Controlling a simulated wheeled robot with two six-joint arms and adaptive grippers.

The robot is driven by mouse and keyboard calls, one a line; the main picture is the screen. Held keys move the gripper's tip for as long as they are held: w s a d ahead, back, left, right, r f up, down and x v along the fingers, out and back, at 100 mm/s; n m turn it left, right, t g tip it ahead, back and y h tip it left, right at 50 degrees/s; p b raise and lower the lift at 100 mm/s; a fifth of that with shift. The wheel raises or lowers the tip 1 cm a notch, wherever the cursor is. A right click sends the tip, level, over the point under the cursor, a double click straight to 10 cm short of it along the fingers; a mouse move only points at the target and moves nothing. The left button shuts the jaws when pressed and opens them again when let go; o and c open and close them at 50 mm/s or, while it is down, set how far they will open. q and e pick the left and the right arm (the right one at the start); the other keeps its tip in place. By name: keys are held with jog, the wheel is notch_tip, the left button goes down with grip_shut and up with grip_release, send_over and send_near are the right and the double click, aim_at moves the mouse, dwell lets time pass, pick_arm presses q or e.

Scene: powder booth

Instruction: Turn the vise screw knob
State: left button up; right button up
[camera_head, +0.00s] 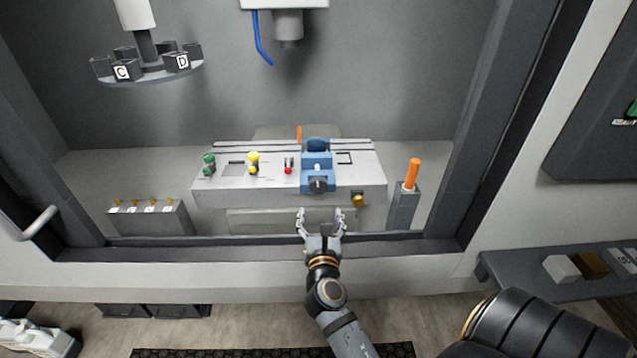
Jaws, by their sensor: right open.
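A blue vise (317,160) stands on the white machine table (225,189) inside the booth. Its dark round screw knob (318,184) faces the front, toward me. My right gripper (320,213) is open and empty, a little in front of and below the knob, with its fingers pointing at the vise. It appears apart from the knob.
Green, yellow and red-tipped items stand on the table left of the vise. An orange-handled tool (412,174) stands in a grey holder (403,208) at the right. A block with several brass pieces (150,217) sits at the left. The booth's front sill (210,249) runs under my right arm.

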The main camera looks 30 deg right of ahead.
aim_at(318, 188)
jog(key=p+x, duration=0.2)
jog(key=x, duration=0.8)
jog(key=shift+w+d, duration=0.2)
jog(key=shift+c, duration=0.6)
jog(key=c, duration=1.1)
jog(key=shift+o, duration=0.2)
